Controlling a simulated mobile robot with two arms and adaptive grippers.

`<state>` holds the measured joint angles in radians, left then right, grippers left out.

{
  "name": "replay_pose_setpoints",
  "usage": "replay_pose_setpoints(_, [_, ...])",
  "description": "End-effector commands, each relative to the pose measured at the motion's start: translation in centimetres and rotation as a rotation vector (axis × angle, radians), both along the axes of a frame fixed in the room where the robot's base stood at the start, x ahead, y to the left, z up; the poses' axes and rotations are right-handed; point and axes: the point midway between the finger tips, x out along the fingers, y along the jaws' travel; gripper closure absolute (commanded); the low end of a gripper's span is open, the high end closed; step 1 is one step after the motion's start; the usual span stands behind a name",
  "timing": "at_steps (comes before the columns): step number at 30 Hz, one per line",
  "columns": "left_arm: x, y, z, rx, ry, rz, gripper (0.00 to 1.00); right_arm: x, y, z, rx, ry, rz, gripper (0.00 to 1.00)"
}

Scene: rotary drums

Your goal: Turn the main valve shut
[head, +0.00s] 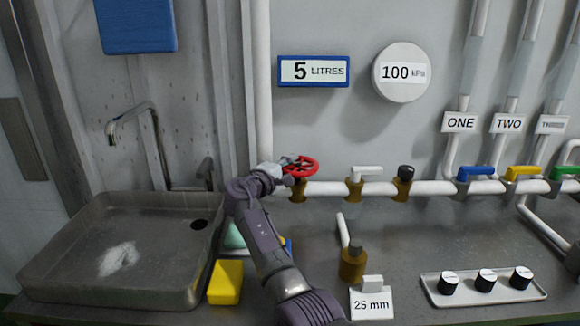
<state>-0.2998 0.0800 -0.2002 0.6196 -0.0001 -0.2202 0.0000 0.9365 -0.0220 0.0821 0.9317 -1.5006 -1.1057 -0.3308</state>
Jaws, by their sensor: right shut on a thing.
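The main valve appears to be the red handwheel (302,167) on a brass body (298,190) on the white pipe along the back wall. My right arm reaches up from the bottom of the head view, and its gripper (284,168) is shut on the left side of the red wheel. The fingertips are small and partly hidden, so the exact grip on the rim is hard to tell. My left gripper is not in the head view.
A metal sink (110,250) with a tap (135,115) is at left. A yellow block (226,282) lies beside my right arm. A white lever valve (366,170) and blue lever (477,172) sit further right.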

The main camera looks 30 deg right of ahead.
Motion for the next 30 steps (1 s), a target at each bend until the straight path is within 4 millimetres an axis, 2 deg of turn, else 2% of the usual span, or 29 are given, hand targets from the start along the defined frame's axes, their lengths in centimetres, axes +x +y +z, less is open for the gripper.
replay_pose_setpoints(2, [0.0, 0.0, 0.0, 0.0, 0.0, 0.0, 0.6, 0.0, -0.1, 0.0, 0.0, 0.0, -0.001, 1.0])
replay_pose_setpoints(3, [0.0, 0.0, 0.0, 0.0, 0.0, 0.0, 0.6, 0.0, -0.1, 0.0, 0.0, 0.0, -0.001, 0.8])
replay_pose_setpoints(7, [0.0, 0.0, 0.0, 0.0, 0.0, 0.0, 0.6, 0.0, 0.0, 0.0, 0.0, 0.0, 0.0, 0.58])
replay_pose_setpoints(8, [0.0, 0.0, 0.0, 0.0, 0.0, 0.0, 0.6, 0.0, 0.0, 0.0, 0.0, 0.0, 0.0, 0.56])
replay_pose_setpoints(16, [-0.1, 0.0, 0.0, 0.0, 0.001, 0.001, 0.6, 0.0, 0.0, 0.0, 0.0, 0.0, 0.001, 0.56])
replay_pose_setpoints(20, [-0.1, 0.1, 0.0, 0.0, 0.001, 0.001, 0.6, -0.3, 0.9, -0.1, -0.001, 0.0, 0.003, 0.56])
replay_pose_setpoints(30, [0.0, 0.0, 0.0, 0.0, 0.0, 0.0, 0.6, -3.2, 7.1, -0.1, 0.0, -0.001, 0.004, 0.56])
